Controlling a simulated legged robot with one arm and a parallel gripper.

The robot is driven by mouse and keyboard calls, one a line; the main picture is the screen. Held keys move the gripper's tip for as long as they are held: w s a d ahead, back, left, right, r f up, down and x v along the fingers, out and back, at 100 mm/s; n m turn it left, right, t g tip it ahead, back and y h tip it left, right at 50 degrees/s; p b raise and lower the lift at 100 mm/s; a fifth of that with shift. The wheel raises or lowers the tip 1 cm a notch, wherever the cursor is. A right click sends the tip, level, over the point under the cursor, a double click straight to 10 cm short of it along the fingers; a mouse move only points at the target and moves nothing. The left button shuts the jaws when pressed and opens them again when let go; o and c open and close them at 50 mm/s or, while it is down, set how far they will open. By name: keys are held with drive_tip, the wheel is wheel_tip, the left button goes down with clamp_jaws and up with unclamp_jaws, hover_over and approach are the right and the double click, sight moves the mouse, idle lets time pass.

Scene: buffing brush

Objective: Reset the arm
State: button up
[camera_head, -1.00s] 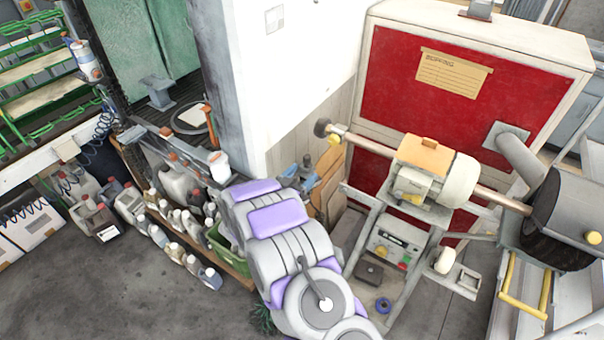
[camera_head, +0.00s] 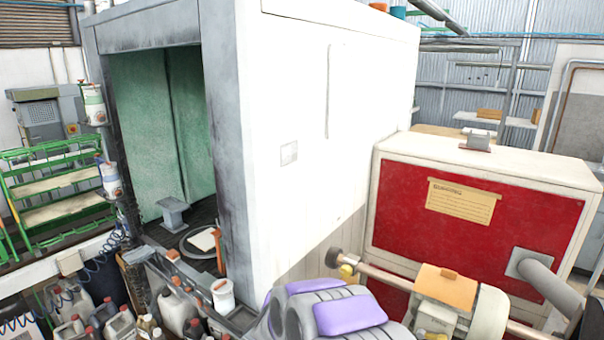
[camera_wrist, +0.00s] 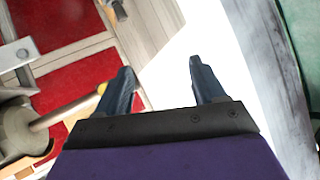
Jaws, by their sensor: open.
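My gripper (camera_wrist: 160,88) shows in the wrist view with its two dark fingers apart and nothing between them. Beyond the fingers are the white wall and wooden boards. In the head view my arm, grey with purple pads, rises at the bottom centre; the gripper itself is not visible there. The buffing machine (camera_head: 488,312) stands to the right of my arm, with its shaft and an orange-topped box. Part of the machine (camera_wrist: 18,130) also shows at the left of the wrist view.
A red-fronted cabinet (camera_head: 470,215) stands behind the machine. A white booth (camera_head: 320,110) with a green interior fills the middle. Several bottles and jugs (camera_head: 118,325) crowd the lower left, near a green rack (camera_head: 50,190). Open space shows above my arm.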

drive_tip(key=s+d+r+n+g+y+b, duration=0.1)
drive_tip(key=s+r+n+g+y+b, duration=0.15)
drive_tip(key=s, duration=0.55)
drive_tip(key=s+r+n+g+y+b, duration=0.1)
drive_tip(key=s+g+y, duration=0.15)
drive_tip(key=s, duration=0.45)
drive_tip(key=s+d+f+g+h+b, duration=0.1)
drive_tip(key=s+d+g, duration=0.2)
drive_tip(key=s, duration=0.9)
drive_tip(key=s+d+f+g+h+b, duration=0.1)
drive_tip(key=s+d+g+h+b, duration=0.1)
drive_tip(key=s+d, duration=0.7)
drive_tip(key=s+d+f+g+h+b, duration=0.1)
drive_tip(key=s+d+g, duration=0.3)
drive_tip(key=s, duration=1.1)
drive_tip(key=shift+s+d+n+h+b, duration=0.15)
drive_tip(key=shift+d+n+h+b, duration=0.2)
drive_tip(key=shift+d+b, duration=0.45)
